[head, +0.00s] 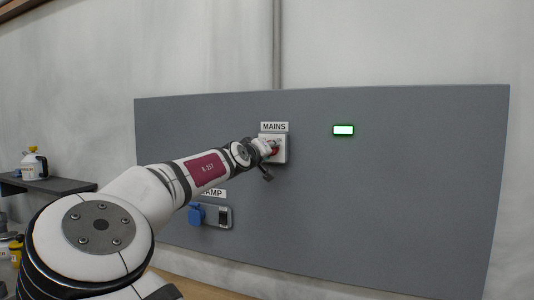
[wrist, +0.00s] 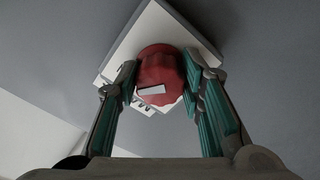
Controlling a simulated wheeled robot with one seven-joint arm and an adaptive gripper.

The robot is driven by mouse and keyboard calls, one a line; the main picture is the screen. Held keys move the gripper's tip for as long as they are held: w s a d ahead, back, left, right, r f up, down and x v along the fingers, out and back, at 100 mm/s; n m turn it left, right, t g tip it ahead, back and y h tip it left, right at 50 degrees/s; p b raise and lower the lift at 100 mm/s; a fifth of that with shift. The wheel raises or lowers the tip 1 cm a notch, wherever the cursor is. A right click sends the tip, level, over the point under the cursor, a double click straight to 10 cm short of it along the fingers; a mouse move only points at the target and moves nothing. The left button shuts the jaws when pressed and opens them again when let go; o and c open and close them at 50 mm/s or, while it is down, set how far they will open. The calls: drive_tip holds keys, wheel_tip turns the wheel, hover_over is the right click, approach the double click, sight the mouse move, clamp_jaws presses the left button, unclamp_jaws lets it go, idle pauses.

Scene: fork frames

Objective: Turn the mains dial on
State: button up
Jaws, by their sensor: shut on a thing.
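The mains dial is a red knob (wrist: 160,82) with a white pointer mark, on a white square plate (wrist: 203,47). In the head view the mains box (head: 284,143) sits under the MAINS label (head: 274,127) on the grey panel, and my arm hides most of the dial. My gripper (wrist: 160,88) has a finger on each side of the red knob and is shut on it. In the head view my gripper (head: 270,150) reaches the front of the box. The knob's markings are too small to read.
A small green-framed lit indicator (head: 343,130) is on the panel (head: 420,190) to the right. Below the mains box are a blue socket cover (head: 196,215) and a switch (head: 224,217). A shelf (head: 60,187) with a white bottle (head: 34,163) is at left. The panel's right side is clear.

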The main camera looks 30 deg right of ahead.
drive_tip(key=shift+f+m, duration=0.15)
drive_tip(key=shift+m, duration=0.45)
drive_tip(key=o, duration=1.2)
drive_tip(key=shift+c, duration=0.2)
drive_tip(key=shift+a, duration=0.15)
drive_tip(key=v, duration=1.1)
drive_tip(key=shift+s+a, duration=0.25)
drive_tip(key=shift+s, duration=0.1)
